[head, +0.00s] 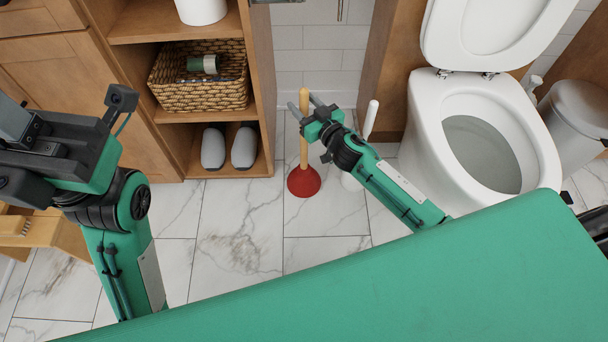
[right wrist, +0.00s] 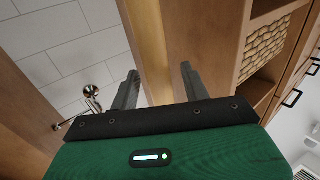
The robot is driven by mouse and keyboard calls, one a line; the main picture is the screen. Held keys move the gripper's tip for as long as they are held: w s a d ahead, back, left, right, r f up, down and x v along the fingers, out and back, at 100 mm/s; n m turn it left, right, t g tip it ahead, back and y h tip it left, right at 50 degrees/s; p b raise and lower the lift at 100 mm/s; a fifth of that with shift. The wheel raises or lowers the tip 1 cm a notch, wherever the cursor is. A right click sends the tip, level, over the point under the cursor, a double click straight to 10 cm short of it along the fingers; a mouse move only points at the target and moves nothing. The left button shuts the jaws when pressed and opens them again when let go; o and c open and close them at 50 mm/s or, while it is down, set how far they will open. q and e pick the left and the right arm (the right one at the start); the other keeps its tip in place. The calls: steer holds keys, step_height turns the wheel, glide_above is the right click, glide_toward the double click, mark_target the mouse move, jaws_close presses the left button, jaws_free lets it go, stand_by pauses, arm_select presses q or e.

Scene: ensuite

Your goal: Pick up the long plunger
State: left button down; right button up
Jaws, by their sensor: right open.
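The long plunger stands upright on the tiled floor, with a red rubber cup (head: 304,182) and a light wooden handle (head: 304,150). My right gripper (head: 304,104) is open at the upper part of the handle, with one finger on each side in the head view. In the right wrist view the handle (right wrist: 148,45) runs between the two open fingers (right wrist: 160,88); I cannot tell whether either touches it. My left gripper (head: 14,125) is at the left edge of the head view, partly cut off, and its fingertips do not show clearly.
A white toilet (head: 420,140) with its lid up stands to the right of the plunger. A white-handled brush (head: 371,118) stands between them. A wooden shelf (head: 262,75) with a wicker basket (head: 200,98) and grey slippers (head: 244,148) is to the left. Floor in front is clear.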

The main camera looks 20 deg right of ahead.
steer(key=shift+w, duration=0.1)
jaws_close()
steer(key=shift+r, duration=0.1)
